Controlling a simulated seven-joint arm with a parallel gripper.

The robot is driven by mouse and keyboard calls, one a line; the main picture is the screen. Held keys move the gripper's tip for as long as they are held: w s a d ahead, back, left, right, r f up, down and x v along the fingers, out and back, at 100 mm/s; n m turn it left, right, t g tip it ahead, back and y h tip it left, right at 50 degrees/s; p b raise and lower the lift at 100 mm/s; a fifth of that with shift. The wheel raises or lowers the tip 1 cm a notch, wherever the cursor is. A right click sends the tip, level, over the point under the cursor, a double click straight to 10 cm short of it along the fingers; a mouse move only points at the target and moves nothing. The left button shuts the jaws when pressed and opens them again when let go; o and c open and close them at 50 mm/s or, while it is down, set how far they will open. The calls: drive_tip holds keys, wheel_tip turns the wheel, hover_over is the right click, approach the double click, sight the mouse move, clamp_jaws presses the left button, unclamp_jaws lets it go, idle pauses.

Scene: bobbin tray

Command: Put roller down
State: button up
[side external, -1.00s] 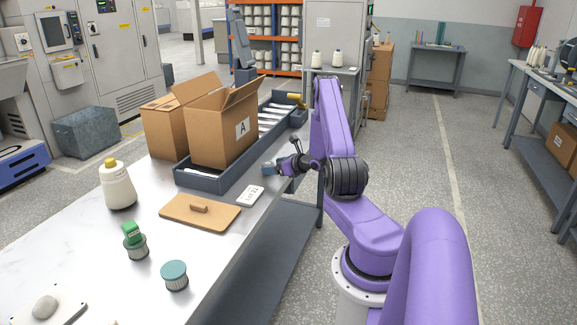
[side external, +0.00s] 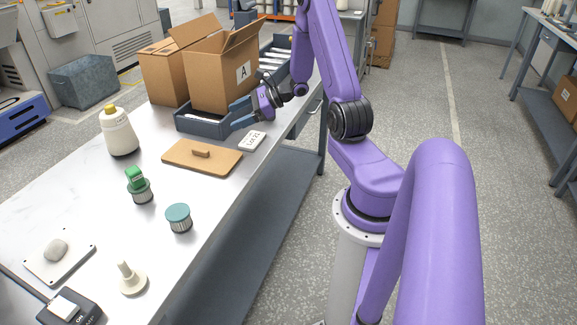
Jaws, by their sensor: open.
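My gripper (side external: 236,114) is open, with its two blue-grey fingers apart at the near end of a long dark grey tray (side external: 215,130). Nothing clear shows between the fingers. Several white rollers (side external: 271,60) lie side by side in the far part of the tray, behind the box. A thin pale strip shows inside the near end of the tray, left of the fingers; I cannot tell if it is a roller. An open cardboard box marked A (side external: 215,80) stands over the middle of the tray and hides that part.
A second cardboard box (side external: 165,75) stands left of the tray.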

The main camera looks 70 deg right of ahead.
drive_tip(key=s+a+r+n+g+y, duration=0.1)
drive_tip(key=s+a+r+n+g, duration=0.2)
drive_tip(key=a+n, duration=0.45)
drive_tip(key=s+a+n+g+y, duration=0.25)
drive_tip(key=a+n+g, duration=0.2)
drive_tip(key=a, duration=0.55)
drive_tip(key=s+a+r+n+g+y, duration=0.1)
drive_tip(key=s+a+r+n+g, duration=0.15)
drive_tip(key=a+n+g, duration=0.4)
drive_tip(key=s+a+r+n+t+h, duration=0.1)
drive_tip(key=s+a+n+h, duration=0.2)
drive_tip(key=s+n, duration=0.6)
drive_tip(key=s+a+r+n+t+h, duration=0.1)
drive_tip(key=s+a+r+n+h, duration=0.1)
drive_tip(key=s+n+h, duration=0.5)
drive_tip(key=s+n, duration=0.3)
drive_tip(key=n, duration=0.3)
drive_tip(key=shift+a, duration=0.4)
